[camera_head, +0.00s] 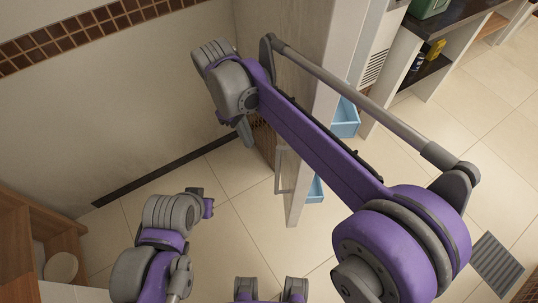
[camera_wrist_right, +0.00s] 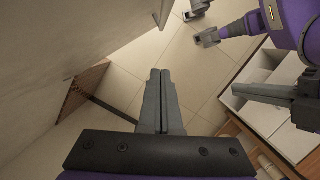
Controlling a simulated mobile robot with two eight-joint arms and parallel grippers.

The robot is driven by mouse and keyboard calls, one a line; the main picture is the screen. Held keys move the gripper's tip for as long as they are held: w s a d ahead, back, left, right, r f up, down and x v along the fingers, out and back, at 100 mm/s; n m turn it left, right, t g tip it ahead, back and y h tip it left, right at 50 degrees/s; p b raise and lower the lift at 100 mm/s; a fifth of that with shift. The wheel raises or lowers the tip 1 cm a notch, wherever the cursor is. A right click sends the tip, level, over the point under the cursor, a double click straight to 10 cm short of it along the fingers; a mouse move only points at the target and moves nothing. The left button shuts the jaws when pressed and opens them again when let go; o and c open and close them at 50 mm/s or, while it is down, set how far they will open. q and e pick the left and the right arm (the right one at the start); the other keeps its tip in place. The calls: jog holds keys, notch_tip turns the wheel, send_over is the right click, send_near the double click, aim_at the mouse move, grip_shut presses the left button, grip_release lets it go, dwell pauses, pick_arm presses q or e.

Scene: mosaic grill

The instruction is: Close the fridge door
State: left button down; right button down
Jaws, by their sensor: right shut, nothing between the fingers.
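The fridge door (camera_head: 297,205) stands open in the head view, seen nearly edge-on, with a pale handle (camera_head: 281,170) on its left face. Light blue bins (camera_head: 345,118) show on its right side. My right arm crosses above the door and hides part of it. My right gripper (camera_head: 245,133) is shut and empty, pointing down to the left of the door's pale face. In the right wrist view its fingers (camera_wrist_right: 159,100) are together, with the pale face (camera_wrist_right: 85,45) to their left. My left gripper (camera_head: 207,206) is low on the left, away from the door; its jaws are unclear.
A wall with brown tile trim (camera_head: 100,25) is at the left and back. A wooden shelf unit (camera_head: 35,235) stands at lower left. A dark-topped counter (camera_head: 465,22) is at upper right. Tiled floor (camera_head: 490,130) is clear at right.

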jog(key=s+d+f, duration=0.2)
jog(key=d+f, duration=0.3)
jog(key=f, duration=0.3)
jog(key=shift+s+d+f, duration=0.15)
jog(key=shift+s+d, duration=0.1)
jog(key=shift+s, duration=0.1)
jog(key=shift+d, duration=0.15)
